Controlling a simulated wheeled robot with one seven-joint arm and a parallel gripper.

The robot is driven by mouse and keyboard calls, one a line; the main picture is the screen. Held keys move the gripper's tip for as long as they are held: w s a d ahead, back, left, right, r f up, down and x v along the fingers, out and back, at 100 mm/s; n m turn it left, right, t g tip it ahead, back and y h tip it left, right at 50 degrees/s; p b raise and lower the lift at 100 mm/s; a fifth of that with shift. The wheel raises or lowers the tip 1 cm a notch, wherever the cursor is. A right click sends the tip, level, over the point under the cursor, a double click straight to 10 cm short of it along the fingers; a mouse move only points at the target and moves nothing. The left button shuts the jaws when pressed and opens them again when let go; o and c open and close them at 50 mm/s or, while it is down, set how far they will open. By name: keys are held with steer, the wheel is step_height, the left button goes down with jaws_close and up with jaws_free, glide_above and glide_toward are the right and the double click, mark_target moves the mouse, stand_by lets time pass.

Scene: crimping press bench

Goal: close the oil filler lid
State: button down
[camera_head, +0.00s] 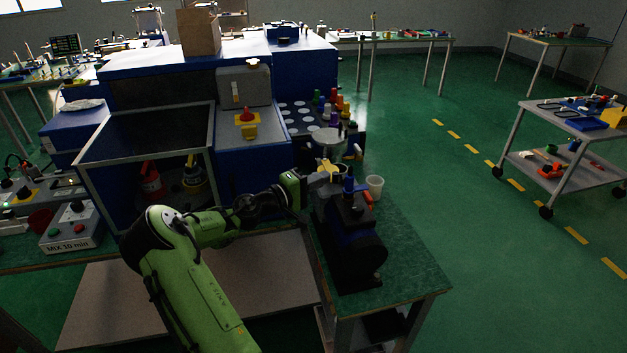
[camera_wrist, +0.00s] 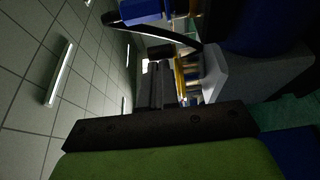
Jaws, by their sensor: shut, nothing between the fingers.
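My gripper (camera_head: 308,182) is at the end of my green arm, beside the upper left part of a dark blue and black machine (camera_head: 352,250) on the green bench corner. In the wrist view, my gripper's dark fingers (camera_wrist: 158,85) are together with nothing between them. The machine has a blue knob and an orange part (camera_head: 367,194) on top. A pale rounded piece (camera_head: 328,140) shows just behind my gripper. I cannot tell for sure which part is the oil filler lid, or whether it is open. The wrist view shows a blue part (camera_wrist: 145,10) and a grey-white block (camera_wrist: 218,75) near the fingers.
A white cup (camera_head: 374,187) stands right of the machine. Left of my gripper are a blue cabinet (camera_head: 255,160) with a red button and an open-framed dark enclosure (camera_head: 145,130). The floor to the right is clear up to a cart (camera_head: 540,168).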

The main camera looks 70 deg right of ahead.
mark_target(334, 178)
steer(key=shift+s+d+n+t+h, duration=0.15)
steer(key=shift+s+n+t+h, duration=0.5)
steer(key=shift+s+t, duration=0.3)
steer(key=shift+s+d+b, duration=0.3)
steer(key=shift+s, duration=0.35)
steer(key=shift+w, duration=0.1)
